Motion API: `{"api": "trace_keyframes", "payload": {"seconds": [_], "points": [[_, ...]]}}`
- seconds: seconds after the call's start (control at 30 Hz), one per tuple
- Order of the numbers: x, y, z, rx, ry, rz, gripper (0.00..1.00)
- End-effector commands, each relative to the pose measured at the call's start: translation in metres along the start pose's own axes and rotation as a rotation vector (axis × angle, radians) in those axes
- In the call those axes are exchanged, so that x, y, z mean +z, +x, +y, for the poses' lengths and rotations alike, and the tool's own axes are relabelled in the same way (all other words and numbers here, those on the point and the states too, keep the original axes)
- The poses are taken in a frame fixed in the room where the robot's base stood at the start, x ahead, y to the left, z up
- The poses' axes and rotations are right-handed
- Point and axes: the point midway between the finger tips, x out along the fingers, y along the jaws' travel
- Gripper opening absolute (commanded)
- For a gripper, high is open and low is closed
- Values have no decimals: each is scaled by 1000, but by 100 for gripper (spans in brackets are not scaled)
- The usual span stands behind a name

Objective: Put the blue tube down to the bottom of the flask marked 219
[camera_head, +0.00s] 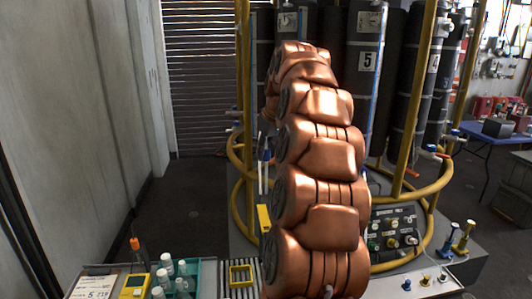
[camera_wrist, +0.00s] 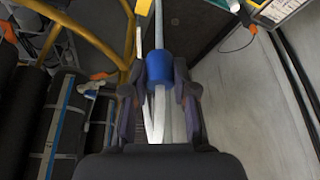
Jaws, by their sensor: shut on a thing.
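My gripper (camera_wrist: 159,88) has its two dark fingers closed on either side of a blue collar in the wrist view. This blue tube piece (camera_wrist: 159,66) has a pale, thin length (camera_wrist: 159,25) running from it toward the top of the picture. In the head view, the blue piece (camera_head: 265,153) shows just left of my copper arm, with pale thin lengths hanging below it. My arm hides much of the gripper. A card (camera_head: 92,290) at the lower left seems to read 5 and 219. I cannot make out a flask marked 219.
A teal tray (camera_head: 205,275) holds several white-capped bottles. A yellow meter (camera_head: 134,286) and a small yellow frame (camera_head: 241,275) are close by. Tall dark cylinders, one marked 5 (camera_head: 368,62), stand inside a yellow tube frame (camera_head: 243,70). Open floor lies at the left.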

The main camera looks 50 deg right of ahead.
Motion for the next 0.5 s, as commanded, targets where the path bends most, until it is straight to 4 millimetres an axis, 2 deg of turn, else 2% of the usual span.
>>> {"api": "trace_keyframes", "payload": {"seconds": [0.5], "points": [[-10,-21,1,2,0,4,5]]}}
